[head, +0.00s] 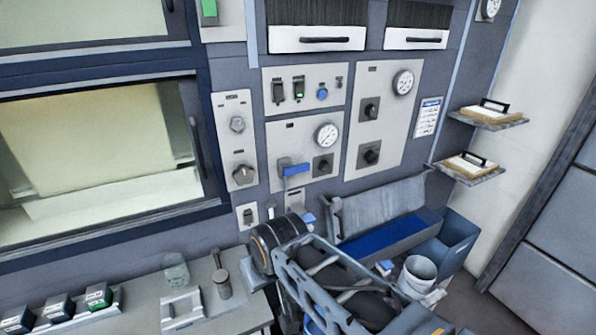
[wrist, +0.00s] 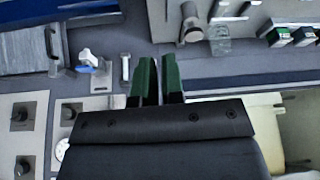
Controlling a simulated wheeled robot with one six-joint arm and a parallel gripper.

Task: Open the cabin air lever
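Two blue-handled levers show, and I cannot read which is labelled cabin air. One blue lever (head: 295,169) sticks out roughly level to the right from its pivot, on the panel below the gauge. A smaller blue lever (head: 308,217) sits lower on its own small plate, partly behind my arm. In the wrist view, which is upside down, a blue-and-white lever (wrist: 88,63), apparently the lower one, is left of my gripper. My gripper (wrist: 159,72) has two green fingers apart with nothing between them. The upper lever is hidden from the wrist camera.
A bench (head: 215,305) with a glass jar (head: 176,270), a metal plunger-like tool (head: 221,278) and several small boxes stands at lower left. A trough (head: 385,225) and bins are at right. Two shelves (head: 488,120) jut from the wall. A toggle plate (head: 248,215) sits beside the lower lever.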

